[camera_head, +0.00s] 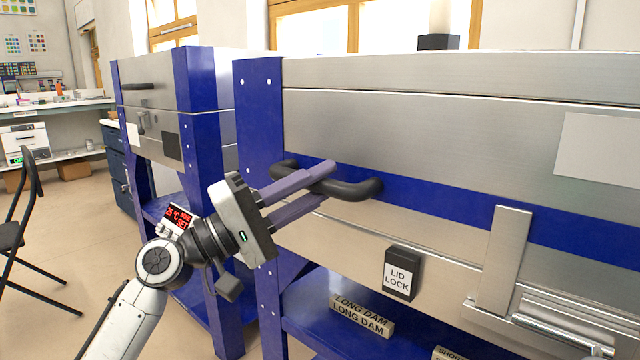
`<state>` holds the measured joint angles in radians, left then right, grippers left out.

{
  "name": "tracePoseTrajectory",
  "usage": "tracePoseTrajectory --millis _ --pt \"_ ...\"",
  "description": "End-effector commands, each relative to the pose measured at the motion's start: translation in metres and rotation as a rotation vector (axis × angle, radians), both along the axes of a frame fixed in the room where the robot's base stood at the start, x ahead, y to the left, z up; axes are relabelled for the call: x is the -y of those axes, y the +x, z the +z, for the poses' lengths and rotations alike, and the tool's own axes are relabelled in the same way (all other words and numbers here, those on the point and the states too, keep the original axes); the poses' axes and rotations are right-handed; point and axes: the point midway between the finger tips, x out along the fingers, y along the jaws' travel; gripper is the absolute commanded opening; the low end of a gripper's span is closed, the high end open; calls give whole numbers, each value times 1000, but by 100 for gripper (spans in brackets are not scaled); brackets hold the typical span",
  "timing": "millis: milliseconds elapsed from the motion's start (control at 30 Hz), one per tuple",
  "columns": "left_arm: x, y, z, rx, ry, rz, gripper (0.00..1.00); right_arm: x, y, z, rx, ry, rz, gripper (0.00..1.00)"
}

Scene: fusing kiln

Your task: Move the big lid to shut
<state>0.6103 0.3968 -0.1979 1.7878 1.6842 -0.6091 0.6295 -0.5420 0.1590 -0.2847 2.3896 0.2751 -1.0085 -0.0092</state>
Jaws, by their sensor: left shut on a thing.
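The big lid (430,137) is the brushed-metal upper part of the large kiln on the right, seen in the head view. A dark curved handle (362,190) sticks out from its front at the left. My left gripper (318,188) comes in from the left, with its two purple fingers shut on this handle. A thin seam runs along the lid near its top. The lid's right end is outside the view. My right gripper is not in view.
A black box marked LID LOCK (401,273) sits below the handle. A metal latch bar (503,260) stands to its right. LONG DAM blocks (361,315) lie on the blue shelf below. A second kiln (150,95) stands behind left, and a chair (12,235) at far left. Floor between is clear.

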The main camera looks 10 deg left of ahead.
Motion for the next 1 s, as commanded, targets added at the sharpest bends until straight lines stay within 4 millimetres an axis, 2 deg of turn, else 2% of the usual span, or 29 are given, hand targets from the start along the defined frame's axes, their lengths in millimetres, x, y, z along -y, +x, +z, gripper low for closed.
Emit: tracePoseTrajectory --millis 33,67,100,133,433,567,1000 --pt "3 1 -17 -25 22 -8 0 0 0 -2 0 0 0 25" --pt "3 1 -17 -26 23 -8 0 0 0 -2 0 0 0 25" --pt "3 1 -17 -25 24 -7 25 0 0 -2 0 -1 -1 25" --pt "3 1 -17 -25 24 -7 28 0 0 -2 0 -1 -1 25" --pt "3 2 -16 -24 22 -8 28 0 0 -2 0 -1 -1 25" --pt "-4 -2 -20 -27 22 -5 28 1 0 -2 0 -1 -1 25" --pt "-63 -50 -40 -19 18 -5 28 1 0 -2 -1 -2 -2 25"
